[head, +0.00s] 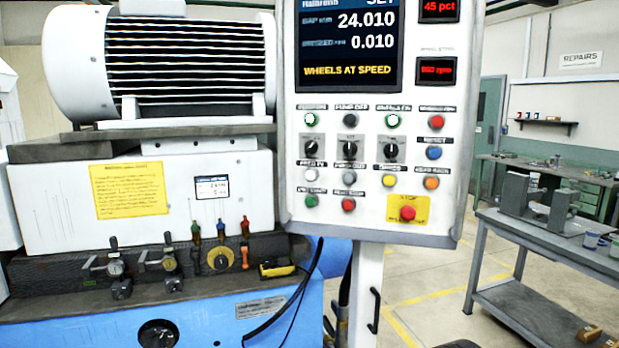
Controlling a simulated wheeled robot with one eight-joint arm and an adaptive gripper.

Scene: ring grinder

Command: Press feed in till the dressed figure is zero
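The control panel (375,222) stands upright at the centre of the head view. Its screen (348,58) reads gap 24.010, a figure of 0.010 on the line that seems labelled dressed, and "WHEELS AT SPEED". The feed in button (311,174) looks to be the pale white one at the left of the third row; its small label is blurred. A grey button (349,177), seemingly feed out, sits just right of it. My gripper is not in view, and nothing covers the buttons.
A yellow dress button (389,181), an orange button (431,183) and a red stop button (407,213) are close by. The blue grinder (200,320) with its motor (185,60) stands left. A workbench (540,235) stands right; floor shows between it and the panel.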

